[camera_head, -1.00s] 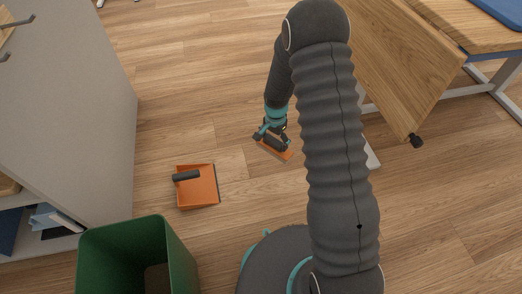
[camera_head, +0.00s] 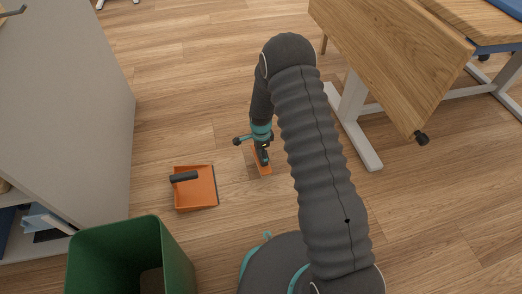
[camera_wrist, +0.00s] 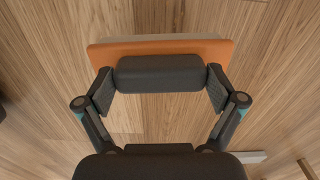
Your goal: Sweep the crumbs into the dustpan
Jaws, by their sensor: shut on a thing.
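An orange dustpan (camera_head: 200,192) with a dark handle lies on the wood floor, left of my arm in the head view. My gripper (camera_head: 262,156) is low over the floor to the right of the dustpan, apart from it. It is shut on the dark grip of an orange brush (camera_head: 263,168). In the wrist view the brush (camera_wrist: 160,46) lies across the picture, with its dark grip between the fingers of my gripper (camera_wrist: 160,78). I cannot make out any crumbs on the floor.
A green bin (camera_head: 128,262) stands at the bottom left. A grey cabinet (camera_head: 84,110) with open shelves is at the left. A wooden table (camera_head: 392,62) with pale metal legs is at the right. The floor above the dustpan is clear.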

